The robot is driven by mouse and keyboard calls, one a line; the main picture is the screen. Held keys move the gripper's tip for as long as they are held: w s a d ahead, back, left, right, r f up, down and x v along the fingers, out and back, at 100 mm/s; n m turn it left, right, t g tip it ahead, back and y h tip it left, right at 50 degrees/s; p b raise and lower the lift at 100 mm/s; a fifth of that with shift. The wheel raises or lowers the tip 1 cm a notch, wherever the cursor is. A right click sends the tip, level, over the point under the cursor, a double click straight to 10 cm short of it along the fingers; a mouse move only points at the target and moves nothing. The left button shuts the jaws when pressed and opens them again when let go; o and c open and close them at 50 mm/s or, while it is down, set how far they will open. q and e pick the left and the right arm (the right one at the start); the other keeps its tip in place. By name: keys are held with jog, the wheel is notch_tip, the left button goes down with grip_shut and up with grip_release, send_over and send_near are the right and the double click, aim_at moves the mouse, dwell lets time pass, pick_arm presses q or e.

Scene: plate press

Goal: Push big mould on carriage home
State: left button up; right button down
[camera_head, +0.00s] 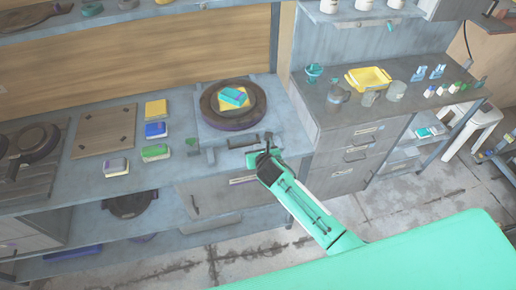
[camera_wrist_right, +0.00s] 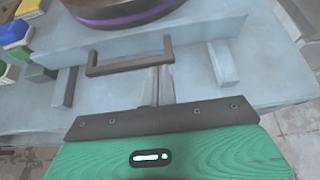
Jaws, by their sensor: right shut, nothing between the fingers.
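The big mould (camera_head: 234,118) is a dark round dish with a purple band. In the right wrist view only the lower side of the mould (camera_wrist_right: 122,17) shows, above a grey carriage front (camera_wrist_right: 210,30) with a dark bar handle (camera_wrist_right: 130,65). My right gripper (camera_head: 264,152) is at the counter's front edge, just in front of the carriage. Its closed fingers (camera_wrist_right: 161,84) point at the handle's right end; contact is unclear. My left gripper is not in view.
Coloured blocks (camera_head: 155,130) and a wooden board (camera_head: 103,131) lie to the left, beside a hob with a pan (camera_head: 35,143). A yellow tray (camera_head: 368,78) and cups stand on the right counter.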

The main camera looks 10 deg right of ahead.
aim_at(253, 131)
jog(key=w, duration=0.8)
jog(key=shift+f, duration=0.1)
jog(key=shift+w, duration=0.2)
jog(key=shift+r, duration=0.35)
